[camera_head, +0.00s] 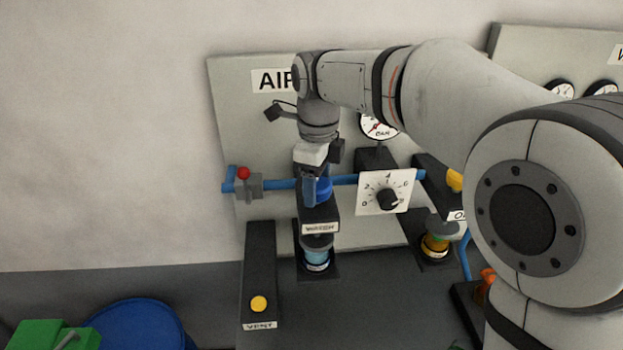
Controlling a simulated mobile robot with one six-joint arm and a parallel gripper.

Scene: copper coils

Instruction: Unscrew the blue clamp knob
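A blue knob (324,189), which looks like the clamp knob, sits on top of a dark block (319,213) in front of the blue pipe. My gripper (316,186) points down from above, right at the knob. Its body and fingers cover part of the knob. One finger shows on the knob's left side; the other side is too small and hidden to read. I cannot tell whether the fingers touch the knob or how far apart they are.
Below the block is a light-blue cylinder (317,258). A red-topped valve (243,182) is left on the pipe (275,186); a white dial plate (400,194) is close on the right. A yellow button (258,303) tops the VENT box. A blue drum (140,325) stands lower left.

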